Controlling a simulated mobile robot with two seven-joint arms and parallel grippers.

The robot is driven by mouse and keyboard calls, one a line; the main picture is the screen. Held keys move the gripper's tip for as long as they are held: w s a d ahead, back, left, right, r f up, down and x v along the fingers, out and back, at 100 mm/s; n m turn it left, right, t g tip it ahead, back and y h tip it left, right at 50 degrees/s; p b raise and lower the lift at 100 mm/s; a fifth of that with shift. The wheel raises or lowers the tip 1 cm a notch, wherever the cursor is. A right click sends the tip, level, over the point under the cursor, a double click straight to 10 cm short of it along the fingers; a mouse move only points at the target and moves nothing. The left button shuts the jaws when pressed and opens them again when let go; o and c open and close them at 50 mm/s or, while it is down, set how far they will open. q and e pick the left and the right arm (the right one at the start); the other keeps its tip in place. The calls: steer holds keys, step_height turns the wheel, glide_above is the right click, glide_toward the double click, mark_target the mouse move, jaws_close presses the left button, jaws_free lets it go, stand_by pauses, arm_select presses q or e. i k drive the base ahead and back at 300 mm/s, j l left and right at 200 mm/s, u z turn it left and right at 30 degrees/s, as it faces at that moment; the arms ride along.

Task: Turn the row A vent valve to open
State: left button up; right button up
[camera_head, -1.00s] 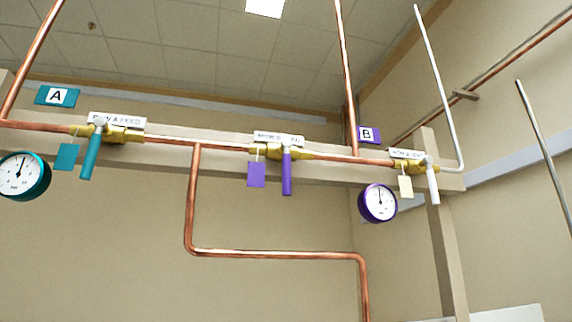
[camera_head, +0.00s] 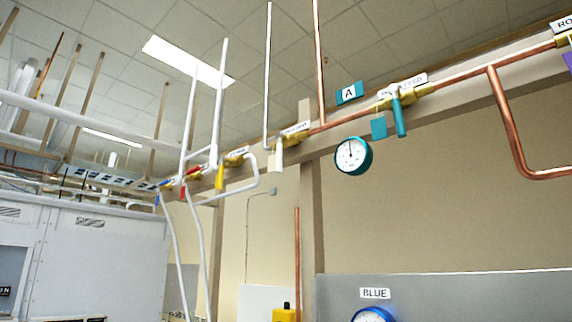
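A pipe row with valves runs along a beam high on the wall. A teal plate marked A (camera_head: 349,93) sits above it, with a teal-and-white gauge (camera_head: 353,156) below. Right of the gauge hangs a teal-handled valve (camera_head: 399,116) with a teal tag (camera_head: 379,129); its label is partly covered. Left of the gauge is a valve with a white handle (camera_head: 279,153) pointing down and a pale tag (camera_head: 275,163). Its label (camera_head: 295,129) is too small to read surely; a white pipe rises beside it. Neither gripper is in view.
Farther left are a yellow-handled valve (camera_head: 219,177) and a red one (camera_head: 183,191) on white pipes. A white cabinet (camera_head: 95,250) stands at the left. A grey panel (camera_head: 460,295) with a BLUE label (camera_head: 375,293) stands at lower right.

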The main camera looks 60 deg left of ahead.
mark_target(280, 135)
steer(key=u, duration=1.9)
